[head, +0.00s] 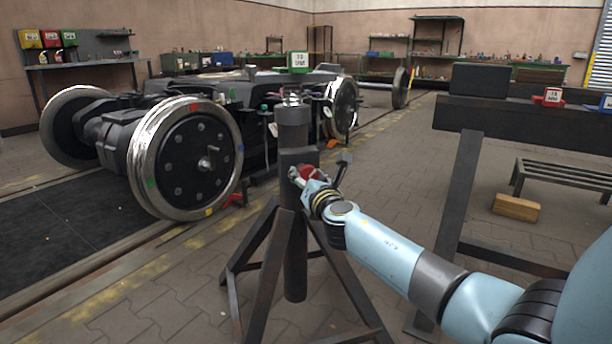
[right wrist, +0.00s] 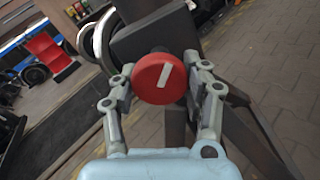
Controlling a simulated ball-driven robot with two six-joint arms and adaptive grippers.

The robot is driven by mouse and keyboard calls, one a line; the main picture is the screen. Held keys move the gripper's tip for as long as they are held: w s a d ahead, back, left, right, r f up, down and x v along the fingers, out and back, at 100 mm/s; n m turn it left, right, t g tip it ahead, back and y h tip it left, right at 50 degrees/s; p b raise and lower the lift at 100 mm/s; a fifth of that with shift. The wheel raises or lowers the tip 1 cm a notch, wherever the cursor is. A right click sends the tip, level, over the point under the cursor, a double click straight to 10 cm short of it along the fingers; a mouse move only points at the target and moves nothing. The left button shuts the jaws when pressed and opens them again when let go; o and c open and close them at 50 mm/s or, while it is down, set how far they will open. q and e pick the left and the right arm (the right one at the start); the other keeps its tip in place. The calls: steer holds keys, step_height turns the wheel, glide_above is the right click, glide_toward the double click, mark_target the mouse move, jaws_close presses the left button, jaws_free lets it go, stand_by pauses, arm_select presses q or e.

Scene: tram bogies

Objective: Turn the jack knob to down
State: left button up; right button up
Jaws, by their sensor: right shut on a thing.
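The jack (head: 294,225) is a dark post on splayed legs, standing on the paved floor in the middle of the head view. Its red round knob (head: 308,172) sits on the jack's dark box. In the right wrist view the knob (right wrist: 158,78) faces me, with a white bar mark tilted from lower left to upper right. My right gripper (head: 304,178) has its fingers on both sides of the knob and is shut on it. The fingers also show in the right wrist view (right wrist: 160,84). My left gripper is not in view.
A bogie with large steel wheels (head: 186,158) stands behind and left of the jack. A dark bench (head: 461,190) stands to the right, near a low slatted rack (head: 565,174) and a wooden block (head: 516,207). Paved floor lies open between jack and bench.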

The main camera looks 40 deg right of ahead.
steer(key=n, duration=0.3)
steer(key=shift+f+n+p, duration=0.15)
steer(key=shift+n+p, duration=0.15)
steer(key=shift+p, duration=0.05)
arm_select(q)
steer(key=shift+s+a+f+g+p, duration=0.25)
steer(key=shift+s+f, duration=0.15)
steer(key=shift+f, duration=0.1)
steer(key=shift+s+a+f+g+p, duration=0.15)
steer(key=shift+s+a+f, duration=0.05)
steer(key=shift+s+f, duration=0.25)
arm_select(e)
steer(key=shift+s+d+n, duration=0.1)
steer(key=shift+n, duration=1.8)
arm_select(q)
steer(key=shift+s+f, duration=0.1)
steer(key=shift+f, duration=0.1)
arm_select(e)
steer(key=shift+f, duration=0.1)
steer(key=o, duration=0.9)
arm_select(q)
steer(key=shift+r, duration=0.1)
arm_select(e)
steer(key=shift+o, duration=1.3)
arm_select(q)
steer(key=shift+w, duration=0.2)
